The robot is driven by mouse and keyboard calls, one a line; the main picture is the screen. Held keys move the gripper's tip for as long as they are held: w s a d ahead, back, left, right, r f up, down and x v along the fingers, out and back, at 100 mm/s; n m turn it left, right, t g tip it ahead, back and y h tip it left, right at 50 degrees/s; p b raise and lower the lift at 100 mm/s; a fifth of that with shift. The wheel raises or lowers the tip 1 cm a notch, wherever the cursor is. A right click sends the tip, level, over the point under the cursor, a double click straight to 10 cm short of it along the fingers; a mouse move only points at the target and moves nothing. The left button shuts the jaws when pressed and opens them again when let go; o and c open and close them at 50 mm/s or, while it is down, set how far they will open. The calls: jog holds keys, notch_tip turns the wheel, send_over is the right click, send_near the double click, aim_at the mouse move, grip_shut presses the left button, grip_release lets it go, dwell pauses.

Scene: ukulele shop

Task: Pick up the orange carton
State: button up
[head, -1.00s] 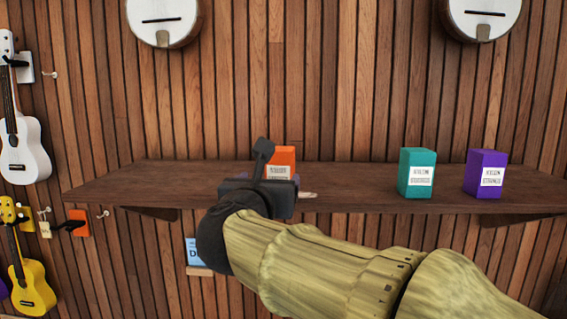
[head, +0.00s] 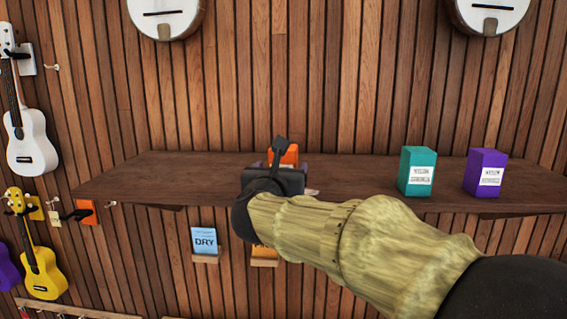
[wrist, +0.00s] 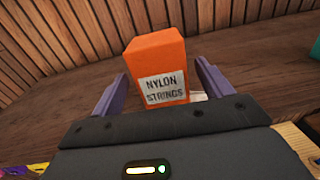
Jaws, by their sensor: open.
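The orange carton (wrist: 155,60) stands upright on the wooden shelf, with a white label reading "NYLON STRINGS" facing me in the wrist view. In the head view the carton (head: 289,154) is mostly hidden behind my gripper (head: 282,166). In the wrist view my gripper (wrist: 157,88) is open. Its two purple fingers stand on either side of the carton, with small gaps between them and its sides. The carton's lower part is hidden behind the gripper body.
On the wooden shelf (head: 160,180), a teal carton (head: 418,170) and a purple carton (head: 485,172) stand well to the right. A small pale item (head: 313,192) lies close to the right of my gripper. The left part of the shelf is clear.

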aim_at(284, 164)
jog(key=w, duration=0.1)
jog(key=w+p, duration=0.1)
jog(key=w, duration=0.1)
jog(key=shift+w+d+p, duration=0.15)
jog(key=shift+d+p, duration=0.15)
jog(key=shift+p, duration=0.1)
jog(key=c, duration=1.1)
